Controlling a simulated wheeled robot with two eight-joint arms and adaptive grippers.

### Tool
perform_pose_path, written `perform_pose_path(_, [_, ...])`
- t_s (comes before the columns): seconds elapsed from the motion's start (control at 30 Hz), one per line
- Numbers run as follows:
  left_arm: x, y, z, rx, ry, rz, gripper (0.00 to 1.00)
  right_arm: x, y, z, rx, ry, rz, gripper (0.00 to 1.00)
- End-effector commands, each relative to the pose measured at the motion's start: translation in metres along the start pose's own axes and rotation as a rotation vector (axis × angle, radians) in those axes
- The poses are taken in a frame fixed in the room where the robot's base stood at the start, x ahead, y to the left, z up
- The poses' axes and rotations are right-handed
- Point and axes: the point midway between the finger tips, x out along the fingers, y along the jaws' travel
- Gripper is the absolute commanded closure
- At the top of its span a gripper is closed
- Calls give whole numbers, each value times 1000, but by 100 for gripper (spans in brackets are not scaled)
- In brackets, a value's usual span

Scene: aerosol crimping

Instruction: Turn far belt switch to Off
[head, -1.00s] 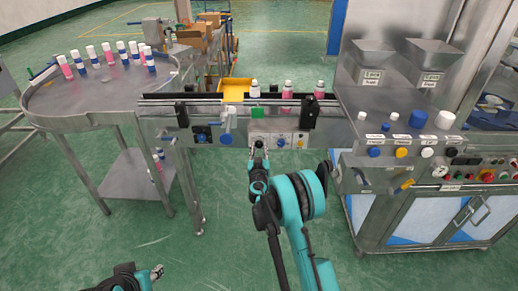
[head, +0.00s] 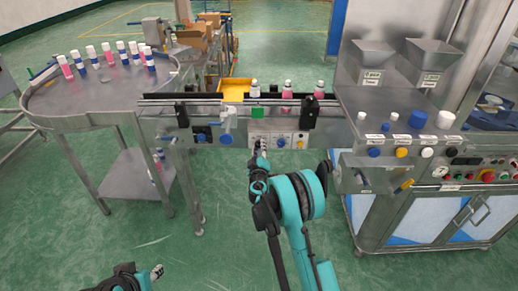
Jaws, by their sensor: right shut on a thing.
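The conveyor belt (head: 224,98) runs across the middle of the head view, with a small white control panel (head: 287,138) on its front side. The panel carries a blue knob (head: 281,142) and a yellow knob (head: 300,143) on its right part. My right gripper (head: 261,148) is at the panel's left part, shut on a small switch that its fingers mostly hide. The switch's setting cannot be read. My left gripper (head: 157,272) is low at the bottom left, far from the belt; its fingers are too small to judge.
Several bottles stand on the belt and on the round steel table (head: 95,95) at left. A steel machine (head: 415,150) with hoppers, caps and buttons stands at right. A yellow bin (head: 236,88) is behind the belt. Green floor is clear in front.

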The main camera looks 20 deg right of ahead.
Motion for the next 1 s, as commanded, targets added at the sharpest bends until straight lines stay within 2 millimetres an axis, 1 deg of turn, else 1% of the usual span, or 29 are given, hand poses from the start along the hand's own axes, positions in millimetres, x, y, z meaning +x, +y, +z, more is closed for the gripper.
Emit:
perform_pose_path(0.3, [0, 0, 0, 0, 0, 0, 60, 0, 0, 0, -70, 1, 0, 99])
perform_pose_path(0.7, [0, 0, 0, 0, 0, 0, 60, 0, 0, 0, -75, 1, -1, 99])
perform_pose_path(0.73, [0, 0, 0, 0, 0, 0, 60, 0, 0, 0, -75, 1, -1, 62])
perform_pose_path(0.77, [0, 0, 0, 0, 0, 0, 60, 0, 0, 0, -75, 1, -1, 54])
perform_pose_path(0.8, [0, 0, 0, 0, 0, 0, 60, 0, 0, 0, -75, 1, -1, 49])
perform_pose_path(1.0, [0, 0, 0, 0, 0, 0, 60, 0, 0, 0, -74, 0, 0, 49])
